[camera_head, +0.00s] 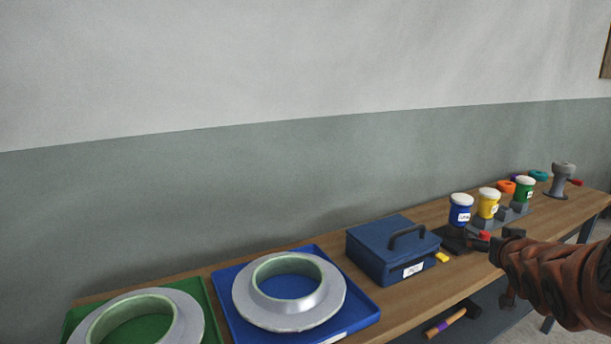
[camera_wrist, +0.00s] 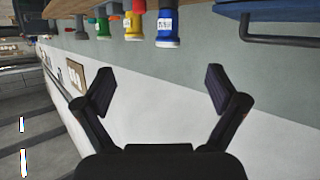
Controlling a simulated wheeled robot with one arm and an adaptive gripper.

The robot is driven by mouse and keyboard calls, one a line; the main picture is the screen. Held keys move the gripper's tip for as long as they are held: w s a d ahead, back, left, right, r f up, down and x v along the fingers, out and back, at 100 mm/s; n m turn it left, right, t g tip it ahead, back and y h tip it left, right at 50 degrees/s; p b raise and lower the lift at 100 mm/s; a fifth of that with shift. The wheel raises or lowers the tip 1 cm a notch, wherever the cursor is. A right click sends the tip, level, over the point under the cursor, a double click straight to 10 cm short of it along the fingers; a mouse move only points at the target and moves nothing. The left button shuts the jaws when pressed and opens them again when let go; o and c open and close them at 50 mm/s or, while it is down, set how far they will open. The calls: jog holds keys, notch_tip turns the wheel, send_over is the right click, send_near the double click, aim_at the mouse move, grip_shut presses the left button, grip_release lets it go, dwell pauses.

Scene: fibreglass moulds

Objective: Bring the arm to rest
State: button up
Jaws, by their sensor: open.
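My gripper (camera_wrist: 160,90) is open in the wrist view, with nothing between its two dark fingers. The wrist view is turned over, with the bench at the top and the wall behind the fingers. In the head view my arm, in a brown ribbed cover, reaches in from the right edge. My gripper (camera_head: 495,240) there is small and dark, in front of the jars at the bench's front side. I cannot tell from the head view whether it touches anything.
The wooden bench (camera_head: 422,283) runs along the wall. It bears a green tray (camera_head: 207,310) and a blue tray (camera_head: 362,312) with ring moulds, a blue box (camera_head: 370,252), a blue jar (camera_head: 460,212), a yellow jar (camera_head: 488,205) and a green jar (camera_head: 524,192). A hammer (camera_head: 445,322) lies below.

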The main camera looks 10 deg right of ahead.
jog(key=s+a+f+n+g+y, duration=0.1)
jog(key=s+a+f+g+y, duration=0.1)
jog(key=s+a+f+g, duration=0.5)
jog(key=s+a+f+n+y, duration=0.15)
jog(key=a+f, duration=0.35)
jog(key=a, duration=0.5)
jog(key=s+a+f+n+g+y, duration=0.15)
jog(key=s+a+g, duration=0.25)
jog(key=s+a, duration=0.55)
jog(key=s+a+f+n+g+y, duration=0.1)
jog(key=s+a+f+g, duration=0.25)
jog(key=s+a, duration=0.6)
notch_tip(320, 180, down, 9)
jog(key=d+b, duration=0.3)
jog(key=b, duration=0.7)
notch_tip(320, 180, up, 24)
jog(key=s+p, duration=0.1)
jog(key=p, duration=2.1)
jog(key=shift+s+a+p, duration=0.25)
jog(key=shift+p, duration=0.05)
jog(key=shift+t, duration=0.25)
